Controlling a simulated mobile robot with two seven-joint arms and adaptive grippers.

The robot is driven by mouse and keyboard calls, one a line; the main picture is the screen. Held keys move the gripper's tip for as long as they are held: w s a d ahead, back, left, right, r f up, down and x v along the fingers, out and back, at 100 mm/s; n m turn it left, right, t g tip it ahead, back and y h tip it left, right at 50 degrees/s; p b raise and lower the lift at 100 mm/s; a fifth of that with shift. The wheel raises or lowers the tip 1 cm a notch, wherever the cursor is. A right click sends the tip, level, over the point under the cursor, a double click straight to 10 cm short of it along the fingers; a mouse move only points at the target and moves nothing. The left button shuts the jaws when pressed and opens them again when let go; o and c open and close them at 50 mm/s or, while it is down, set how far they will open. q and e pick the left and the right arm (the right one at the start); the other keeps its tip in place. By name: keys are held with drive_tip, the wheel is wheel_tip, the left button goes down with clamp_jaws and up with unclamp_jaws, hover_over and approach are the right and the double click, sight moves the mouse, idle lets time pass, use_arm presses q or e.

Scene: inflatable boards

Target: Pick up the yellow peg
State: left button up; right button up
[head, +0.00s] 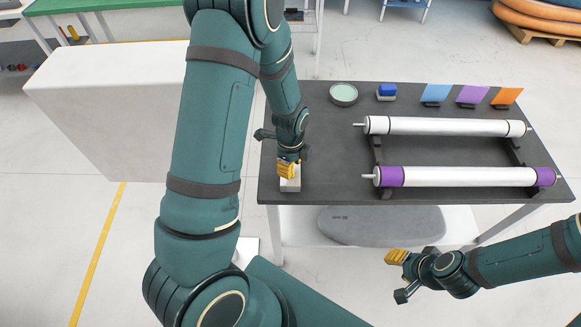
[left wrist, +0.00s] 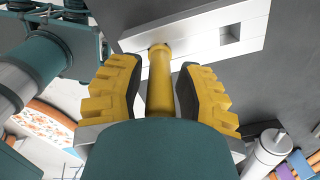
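The yellow peg (left wrist: 160,80) stands between the two yellow fingers of my left gripper (left wrist: 158,90) in the left wrist view. Narrow gaps show on both sides of it, so the gripper is open around it. The peg's far end meets a white block (left wrist: 190,35) with a square hole to its right. In the head view my left gripper (head: 287,168) is over the white block (head: 290,186) at the table's left end and hides the peg. My right gripper (head: 397,258) is in front of the table, away from the peg; its finger opening is unclear.
The dark table (head: 330,140) holds a white roller (head: 445,126) and a purple-ended roller (head: 455,177) on black supports. A round green dish (head: 343,94), a blue-topped block (head: 387,91) and several coloured panels (head: 472,95) line the back. Bare tabletop lies right of the white block.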

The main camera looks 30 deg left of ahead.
use_arm(q)
clamp_jaws()
